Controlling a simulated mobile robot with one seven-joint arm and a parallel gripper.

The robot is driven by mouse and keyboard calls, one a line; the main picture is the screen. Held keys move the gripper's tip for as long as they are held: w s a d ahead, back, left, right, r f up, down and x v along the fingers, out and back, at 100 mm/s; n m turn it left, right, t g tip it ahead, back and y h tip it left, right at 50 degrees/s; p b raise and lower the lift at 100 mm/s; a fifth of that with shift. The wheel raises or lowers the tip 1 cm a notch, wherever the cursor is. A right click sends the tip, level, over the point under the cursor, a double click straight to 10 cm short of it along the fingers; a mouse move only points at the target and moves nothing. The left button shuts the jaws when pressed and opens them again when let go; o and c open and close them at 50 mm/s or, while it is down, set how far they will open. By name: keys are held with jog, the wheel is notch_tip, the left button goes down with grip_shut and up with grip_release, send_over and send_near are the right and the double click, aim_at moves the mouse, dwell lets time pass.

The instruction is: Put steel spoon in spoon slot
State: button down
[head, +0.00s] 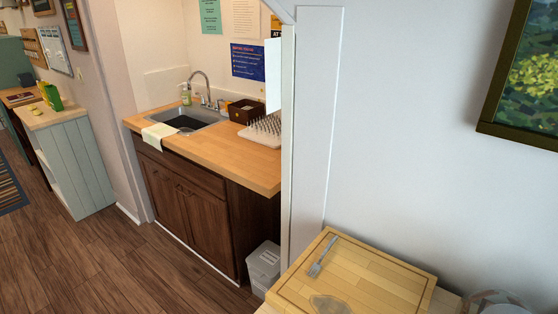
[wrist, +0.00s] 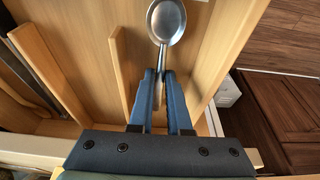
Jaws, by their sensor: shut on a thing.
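The steel spoon (wrist: 166,22) is in the wrist view, with its bowl pointing toward the top of the picture. My gripper (wrist: 160,78) has blue fingers closed on the spoon's handle, partly hiding it. Below is a light wooden drawer or tray (wrist: 210,55) with upright dividers (wrist: 62,75) forming long slots. The spoon is over the wide slot right of the short divider (wrist: 116,65). I cannot tell how high it is above the floor of the slot, or which slot is the spoon slot. My gripper and the spoon are not in the head view.
In the left slot lie dark long items (wrist: 25,80), not clear. A sink counter (head: 225,140) and grey bin (head: 264,266) stand beyond.

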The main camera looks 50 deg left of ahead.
jog(key=shift+f, duration=0.2)
jog(key=c, duration=0.8)
grip_release()
jog(key=v, duration=1.3)
jog(key=shift+w, duration=0.1)
